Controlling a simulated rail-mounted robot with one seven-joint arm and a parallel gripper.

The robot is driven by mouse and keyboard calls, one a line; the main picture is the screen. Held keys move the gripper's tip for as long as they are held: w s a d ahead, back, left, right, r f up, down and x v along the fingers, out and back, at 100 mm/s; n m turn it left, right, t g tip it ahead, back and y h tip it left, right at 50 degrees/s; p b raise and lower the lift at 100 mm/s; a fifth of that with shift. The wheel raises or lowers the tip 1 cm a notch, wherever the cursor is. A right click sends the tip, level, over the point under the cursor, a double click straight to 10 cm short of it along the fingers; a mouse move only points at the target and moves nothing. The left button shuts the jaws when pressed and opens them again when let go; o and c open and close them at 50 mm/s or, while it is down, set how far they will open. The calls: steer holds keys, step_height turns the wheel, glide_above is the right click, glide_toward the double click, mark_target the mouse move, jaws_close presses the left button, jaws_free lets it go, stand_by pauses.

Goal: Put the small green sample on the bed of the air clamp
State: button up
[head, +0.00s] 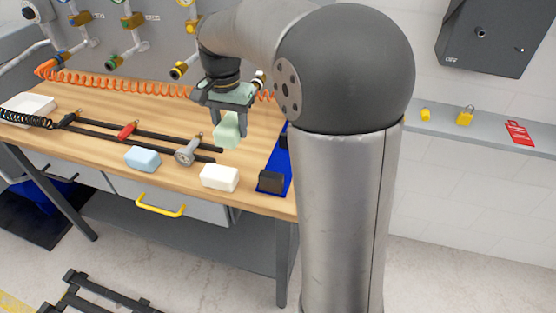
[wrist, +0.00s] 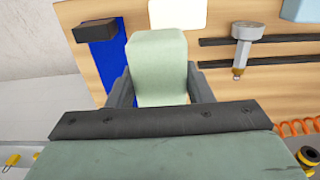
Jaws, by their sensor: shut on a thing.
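The small green sample (head: 228,131) is a pale green block between the fingers of my gripper (head: 228,119), which is shut on it above the right part of the workbench. In the wrist view the sample (wrist: 157,58) stands out from between the two dark fingers of my gripper (wrist: 160,90). A blue plate (head: 274,168) with a black block (head: 271,181) at its front end, which looks like the air clamp, lies at the bench's right edge. The sample is apart from it, to its left. The plate (wrist: 104,70) also shows in the wrist view; my arm partly hides its far end in the head view.
A white block (head: 219,177) and a light blue block (head: 142,159) lie near the bench's front edge. Two dark rails (head: 150,136) carry a round gauge (head: 186,151) and a red-handled part (head: 128,130). An orange coiled hose (head: 120,86) runs along the back.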

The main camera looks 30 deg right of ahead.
steer(key=s+d+f, duration=0.2)
steer(key=d+f, duration=0.1)
steer(key=d, duration=0.4)
steer(key=p, duration=0.1)
glide_above(280, 167)
steer(key=f, duration=0.5)
steer(key=shift+w+a, duration=0.1)
steer(key=shift+a, duration=0.25)
steer(key=f, duration=0.3)
steer(key=shift+d+f, duration=0.2)
steer(key=shift+d, duration=0.15)
steer(key=shift+f, duration=0.25)
steer(key=shift+f, duration=0.15)
steer(key=o, duration=0.9)
steer(key=shift+o, duration=0.2)
